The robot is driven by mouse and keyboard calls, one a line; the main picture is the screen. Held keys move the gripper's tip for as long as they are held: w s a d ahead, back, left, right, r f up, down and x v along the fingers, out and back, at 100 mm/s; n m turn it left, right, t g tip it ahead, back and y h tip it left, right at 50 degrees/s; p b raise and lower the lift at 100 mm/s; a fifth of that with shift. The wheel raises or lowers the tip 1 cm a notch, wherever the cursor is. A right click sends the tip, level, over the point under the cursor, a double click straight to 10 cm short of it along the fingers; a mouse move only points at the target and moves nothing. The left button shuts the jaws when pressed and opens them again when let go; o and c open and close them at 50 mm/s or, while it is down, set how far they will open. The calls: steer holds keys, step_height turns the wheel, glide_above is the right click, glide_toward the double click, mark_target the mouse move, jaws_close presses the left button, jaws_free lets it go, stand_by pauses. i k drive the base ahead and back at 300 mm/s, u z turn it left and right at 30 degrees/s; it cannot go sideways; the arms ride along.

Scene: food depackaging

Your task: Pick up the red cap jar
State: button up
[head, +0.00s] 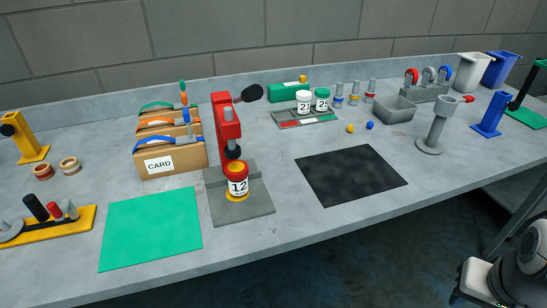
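The red cap jar (237,182) stands upright on the grey base (254,205) of a red press (226,130). It has a red lid, a white label reading 12 and a yellow-orange lower rim. The press's dark tip (233,149) is above the lid; I cannot tell whether they touch. My gripper cannot be made out in the head view. A white and black part of my own body shows at the lower right corner, well away from the jar.
A green mat (151,228) lies left of the press and a black mat (350,175) lies right. Cardboard holders marked CARD (168,160) stand close behind left. A tray (306,122) holds white-capped (303,102) and green-capped jars (322,100). A grey stand (436,130) is farther right.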

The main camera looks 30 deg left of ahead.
mark_target(238, 189)
steer(key=u, duration=0.05)
steer(key=k, duration=1.75)
steer(key=u, duration=0.95)
steer(key=i, duration=1.5)
steer(key=u, duration=0.05)
